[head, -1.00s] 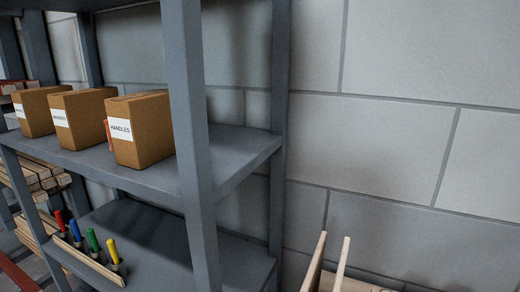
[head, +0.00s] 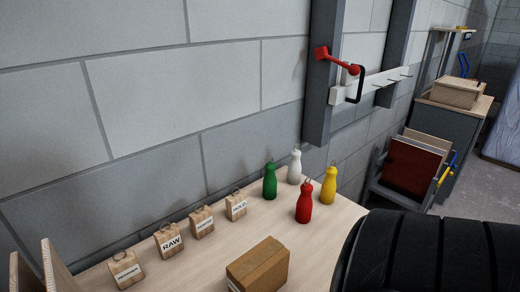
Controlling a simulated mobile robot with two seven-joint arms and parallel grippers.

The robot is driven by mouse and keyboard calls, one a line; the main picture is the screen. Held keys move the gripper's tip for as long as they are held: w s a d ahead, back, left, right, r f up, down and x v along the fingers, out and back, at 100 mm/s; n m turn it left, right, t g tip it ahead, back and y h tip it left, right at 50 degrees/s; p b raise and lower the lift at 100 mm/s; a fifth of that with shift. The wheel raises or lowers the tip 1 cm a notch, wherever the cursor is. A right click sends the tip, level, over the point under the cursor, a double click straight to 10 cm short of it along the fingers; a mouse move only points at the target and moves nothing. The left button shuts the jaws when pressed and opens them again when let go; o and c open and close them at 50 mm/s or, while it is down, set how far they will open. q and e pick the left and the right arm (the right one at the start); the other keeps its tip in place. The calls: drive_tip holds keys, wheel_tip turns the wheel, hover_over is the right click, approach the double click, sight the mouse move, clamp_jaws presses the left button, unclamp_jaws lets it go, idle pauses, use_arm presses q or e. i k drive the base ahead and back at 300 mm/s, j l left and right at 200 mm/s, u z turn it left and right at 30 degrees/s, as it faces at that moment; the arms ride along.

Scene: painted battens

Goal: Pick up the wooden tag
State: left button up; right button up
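Several wooden tags with wire loops and white labels stand in a slanting row on the light wooden tabletop (head: 213,247). The nearest tag (head: 126,270) is at the left. Beside it is the tag labelled RAW (head: 169,241). Two smaller-looking tags follow, one (head: 202,223) with a label too small to read and the farthest (head: 236,206). Neither of my grippers is in view. A large black ribbed shape at the lower right appears to be part of my own body.
A cardboard box (head: 258,266) lies in front of the tags. Green (head: 270,182), white (head: 295,167), red (head: 304,203) and yellow (head: 329,186) bottle-shaped pieces stand to their right. A block wall rises behind. Upright boards (head: 48,272) stand at the lower left.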

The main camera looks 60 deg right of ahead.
sight(236, 203)
drive_tip(key=z, duration=1.6)
